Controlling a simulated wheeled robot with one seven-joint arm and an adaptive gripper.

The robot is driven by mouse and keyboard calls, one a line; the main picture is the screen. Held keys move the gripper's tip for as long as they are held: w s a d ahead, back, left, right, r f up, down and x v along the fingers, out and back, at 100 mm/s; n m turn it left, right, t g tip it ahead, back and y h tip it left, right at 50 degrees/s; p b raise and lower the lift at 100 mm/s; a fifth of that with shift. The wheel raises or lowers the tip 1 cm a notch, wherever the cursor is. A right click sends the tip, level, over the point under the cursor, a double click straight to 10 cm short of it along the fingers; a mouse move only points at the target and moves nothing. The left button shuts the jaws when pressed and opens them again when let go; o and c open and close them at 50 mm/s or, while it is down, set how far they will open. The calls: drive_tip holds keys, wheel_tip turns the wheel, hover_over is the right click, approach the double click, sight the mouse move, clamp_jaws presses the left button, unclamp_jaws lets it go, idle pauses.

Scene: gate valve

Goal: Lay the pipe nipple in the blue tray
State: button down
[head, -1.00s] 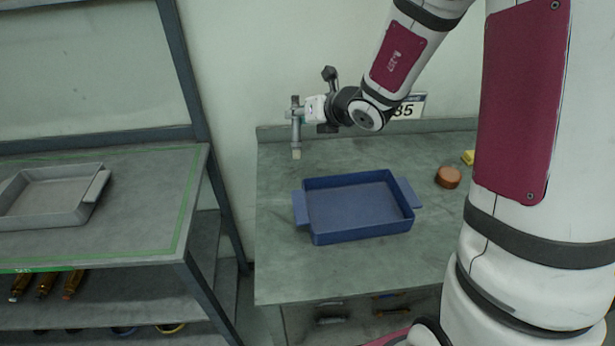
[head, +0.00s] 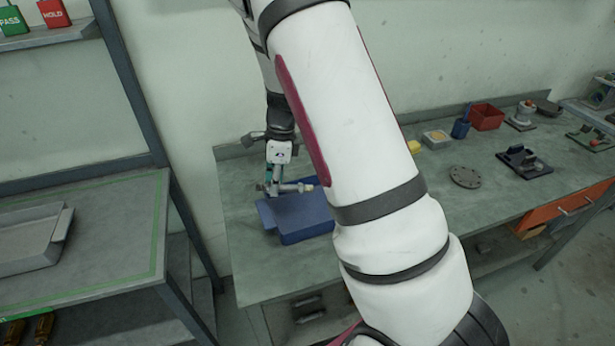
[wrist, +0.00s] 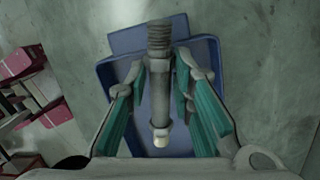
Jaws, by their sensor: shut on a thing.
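My gripper (head: 273,186) is shut on the pipe nipple (head: 298,188), a grey metal tube. The nipple points sideways, roughly level, over the blue tray (head: 300,236). In the wrist view the nipple (wrist: 157,100) runs between the teal-padded fingers (wrist: 162,80). Its threaded end is at the top and a pale end at the bottom. The blue tray (wrist: 122,38) lies behind it in that view. Whether the nipple touches the tray floor cannot be told. My arm hides the tray's right part in the head view.
A grey tray (head: 35,238) sits on the left bench. On the workbench to the right are a round flange (head: 464,177), a yellow block (head: 437,139), a red bin (head: 486,117) and several fittings. The wall stands close behind the workbench.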

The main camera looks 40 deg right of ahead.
sight(301, 184)
drive_tip(key=s+d, duration=0.1)
drive_tip(key=d, duration=0.1)
drive_tip(key=s+d+n+h, duration=0.1)
drive_tip(key=d, duration=0.1)
drive_tip(key=s+d+n+h, duration=0.1)
drive_tip(key=d, duration=0.1)
drive_tip(key=shift+d+p, duration=0.1)
drive_tip(key=shift+p, duration=0.25)
drive_tip(key=shift+d+n, duration=0.3)
drive_tip(key=shift+d, duration=0.05)
drive_tip(key=shift+d+f, duration=0.1)
drive_tip(key=shift+f, duration=0.1)
drive_tip(key=shift+f+b, duration=1.45)
drive_tip(key=shift+f, duration=2.9)
drive_tip(key=c, duration=1.3)
unclamp_jaws()
